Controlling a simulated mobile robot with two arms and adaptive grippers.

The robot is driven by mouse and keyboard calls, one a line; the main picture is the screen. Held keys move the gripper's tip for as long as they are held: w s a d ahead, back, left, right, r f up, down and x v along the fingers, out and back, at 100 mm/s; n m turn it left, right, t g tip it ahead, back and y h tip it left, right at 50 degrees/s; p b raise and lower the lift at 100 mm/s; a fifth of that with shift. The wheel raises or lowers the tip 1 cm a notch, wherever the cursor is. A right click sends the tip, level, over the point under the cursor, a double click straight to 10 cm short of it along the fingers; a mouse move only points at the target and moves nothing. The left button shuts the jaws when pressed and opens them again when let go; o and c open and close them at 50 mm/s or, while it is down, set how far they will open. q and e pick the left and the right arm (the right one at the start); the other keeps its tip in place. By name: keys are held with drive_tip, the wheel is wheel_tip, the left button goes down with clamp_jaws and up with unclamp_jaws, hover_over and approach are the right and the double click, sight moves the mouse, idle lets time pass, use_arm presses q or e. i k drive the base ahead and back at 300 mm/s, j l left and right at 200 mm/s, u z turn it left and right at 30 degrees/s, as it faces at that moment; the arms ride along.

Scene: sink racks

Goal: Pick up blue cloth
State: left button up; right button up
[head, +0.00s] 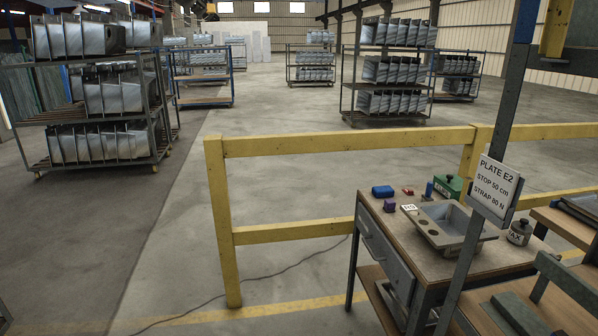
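A small blue item (382,191) lies on the far left corner of the wooden-topped workbench (421,262). It looks like a folded cloth or a block; it is too small to tell which. A purple block (389,205) sits just in front of it. A second, upright blue item (429,189) stands farther right, beside a green container (447,187). Neither of my grippers is in view.
A yellow railing (345,142) runs behind and left of the bench. A post with a sign (494,187) stands in front. The floor at left is open.

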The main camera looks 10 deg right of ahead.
sight(382, 192)
drive_tip(key=i+z, duration=0.15)
drive_tip(key=i, duration=0.45)
drive_tip(key=i+j+z, duration=0.15)
drive_tip(key=i, duration=0.4)
drive_tip(key=i+j+z, duration=0.15)
drive_tip(key=i, duration=0.45)
drive_tip(key=j, duration=0.1)
